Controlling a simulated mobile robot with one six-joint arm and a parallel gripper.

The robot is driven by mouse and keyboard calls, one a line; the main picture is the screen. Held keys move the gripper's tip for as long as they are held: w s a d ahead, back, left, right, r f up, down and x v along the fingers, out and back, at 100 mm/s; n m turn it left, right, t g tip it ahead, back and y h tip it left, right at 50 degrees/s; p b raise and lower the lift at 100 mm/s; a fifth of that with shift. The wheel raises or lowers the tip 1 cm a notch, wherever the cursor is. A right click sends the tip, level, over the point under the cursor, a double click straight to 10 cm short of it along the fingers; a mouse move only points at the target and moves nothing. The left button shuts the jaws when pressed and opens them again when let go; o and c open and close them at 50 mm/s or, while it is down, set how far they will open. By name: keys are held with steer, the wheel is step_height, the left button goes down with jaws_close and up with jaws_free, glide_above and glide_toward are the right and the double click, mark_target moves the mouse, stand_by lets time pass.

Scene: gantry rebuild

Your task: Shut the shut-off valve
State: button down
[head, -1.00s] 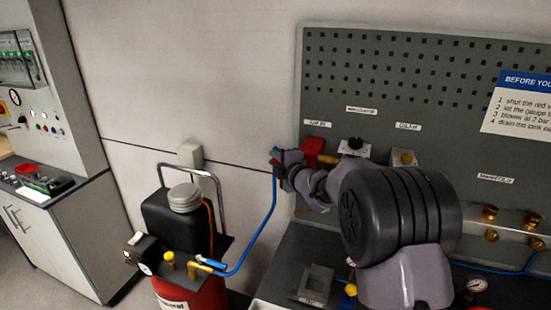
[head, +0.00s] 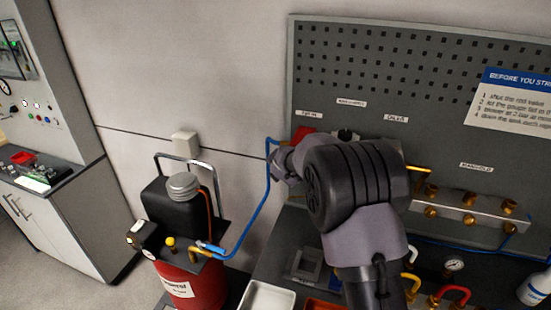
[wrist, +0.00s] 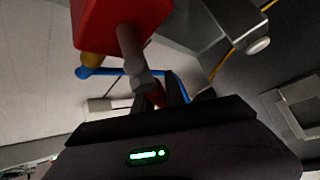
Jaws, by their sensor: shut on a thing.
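The shut-off valve is a red block (head: 303,133) under the left label on the grey panel, partly hidden by my arm in the head view. In the wrist view the red block (wrist: 118,18) is close above the jaws, with a grey stem and hex piece hanging below it. My gripper (wrist: 160,94) is shut on a small red part below the stem, seemingly the valve's handle; the dark fingers hide most of it. In the head view my forearm covers the jaws. A blue hose (head: 266,190) rises to the valve's left side; it also shows in the wrist view (wrist: 125,71).
A red tank (head: 200,285) with a black canister (head: 165,210) and a metal handle frame stands to the left. White tray (head: 265,297) and grey block (head: 307,265) sit below my arm.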

steer(key=shift+s+d+f+n+g+h+p, duration=0.25)
steer(key=shift+s+d+n+g+h+p, duration=0.2)
steer(key=shift+d+h+p, duration=0.65)
steer(key=shift+s+d+f+n+g+h+p, duration=0.35)
steer(key=shift+d+n+h+p, duration=0.3)
steer(key=shift+p, duration=0.7)
steer(key=shift+s+d+f+n+g+h+p, duration=0.2)
steer(key=shift+s+d+n+g+h+p, duration=0.25)
steer(key=shift+d+h+p, duration=0.7)
steer(key=shift+w+a, duration=0.1)
steer(key=shift+a, duration=0.15)
steer(key=c, duration=1.4)
jaws_free()
steer(key=v, duration=1.7)
steer(key=shift+d+r+p, duration=0.1)
steer(key=shift+r+p, duration=0.1)
steer(key=shift+p, duration=0.1)
